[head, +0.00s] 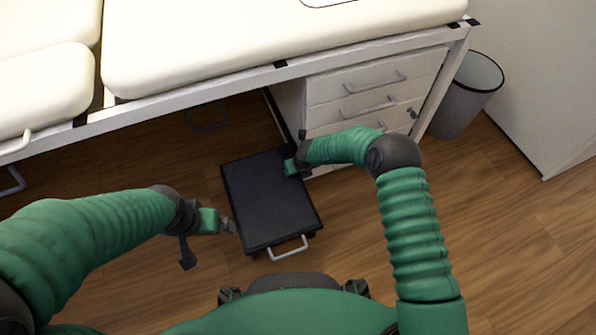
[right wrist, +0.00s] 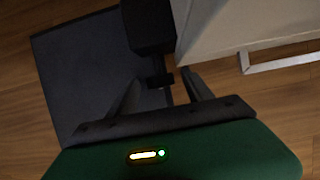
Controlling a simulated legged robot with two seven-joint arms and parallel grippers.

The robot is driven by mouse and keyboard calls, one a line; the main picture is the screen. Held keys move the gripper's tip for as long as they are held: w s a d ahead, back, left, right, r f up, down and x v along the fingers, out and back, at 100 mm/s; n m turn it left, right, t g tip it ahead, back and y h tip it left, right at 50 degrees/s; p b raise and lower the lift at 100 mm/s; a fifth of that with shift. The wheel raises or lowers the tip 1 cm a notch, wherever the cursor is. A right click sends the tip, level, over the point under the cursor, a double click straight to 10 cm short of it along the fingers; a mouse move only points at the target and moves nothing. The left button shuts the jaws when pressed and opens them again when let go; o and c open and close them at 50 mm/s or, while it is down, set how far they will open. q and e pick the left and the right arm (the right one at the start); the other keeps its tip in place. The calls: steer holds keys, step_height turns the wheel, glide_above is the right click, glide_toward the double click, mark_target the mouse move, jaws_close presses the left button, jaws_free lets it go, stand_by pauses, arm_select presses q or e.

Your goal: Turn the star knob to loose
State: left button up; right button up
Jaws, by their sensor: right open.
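My right gripper (head: 289,168) is beside the drawer cabinet, above the dark step. In the right wrist view its two fingers (right wrist: 160,88) are spread apart. A dark, small knob-like part (right wrist: 157,80) shows between them, below a black block (right wrist: 150,25). It may be the star knob, but its star shape cannot be made out, nor can I tell whether the fingers touch it. In the head view my right arm hides this spot. My left gripper (head: 230,226) hangs low at the left edge of the step; its jaw opening is too small to judge.
A black-topped step (head: 255,205) with a pale handle (head: 288,247) stands on the wooden floor. A cream padded couch (head: 250,45) on a white frame is above. The cabinet (head: 375,88) has several handled drawers. A grey bin (head: 467,95) stands at the right. Floor at lower right is clear.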

steer(key=shift+c, duration=0.5)
jaws_close()
steer(key=shift+a, duration=0.1)
steer(key=shift+a+t+h, duration=0.15)
steer(key=shift+t+h, duration=0.15)
steer(key=shift+h, duration=0.4)
steer(key=shift+s+a+n+t+h, duration=0.2)
steer(key=shift+n+t+h, duration=0.15)
steer(key=shift+h, duration=0.55)
steer(key=shift+a+f+n+t+h, duration=0.1)
steer(key=shift+n+t+h, duration=0.15)
steer(key=shift+h, duration=0.45)
steer(key=shift+a+f+n+t+h, duration=0.1)
steer(key=shift+t+h, duration=0.2)
steer(key=shift+h, duration=0.4)
